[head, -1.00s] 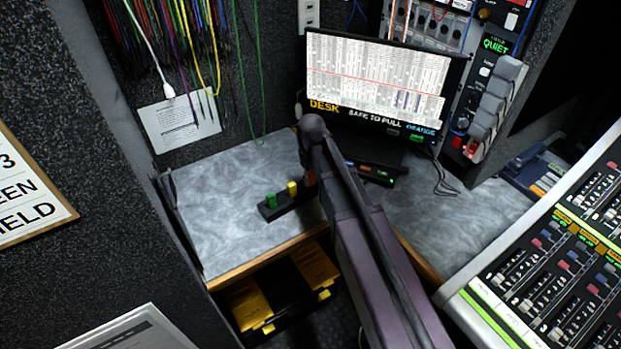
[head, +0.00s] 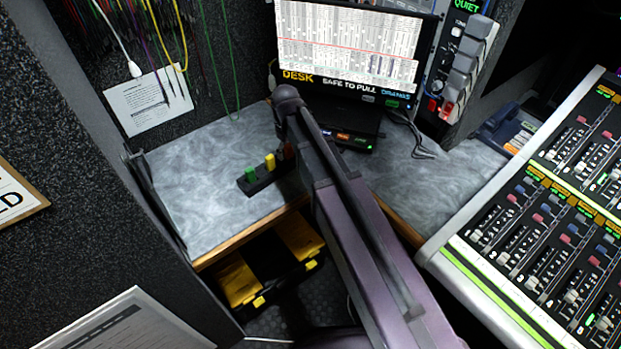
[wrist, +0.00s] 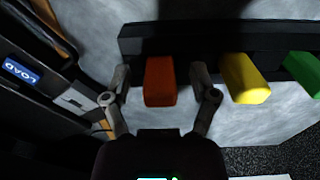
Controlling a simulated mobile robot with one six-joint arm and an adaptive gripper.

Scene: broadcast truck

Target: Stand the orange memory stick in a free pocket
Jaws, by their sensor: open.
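The orange memory stick (wrist: 160,82), orange-red here, stands upright in the black pocket rack (wrist: 222,37) in the wrist view. My gripper (wrist: 161,85) is open around it, one finger on each side, with a visible gap at both. To its right in the rack stand a yellow stick (wrist: 244,78) and a green stick (wrist: 302,72). In the head view the rack (head: 263,182) sits near the desk's front edge, with the green (head: 250,174) and yellow (head: 270,161) sticks clear and the orange-red one (head: 288,151) dark beside my arm. My gripper is hidden there.
A mixing console (head: 540,225) is at right. A black-and-yellow case (head: 238,280) is below the desk. The left desk surface (head: 195,190) is clear.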

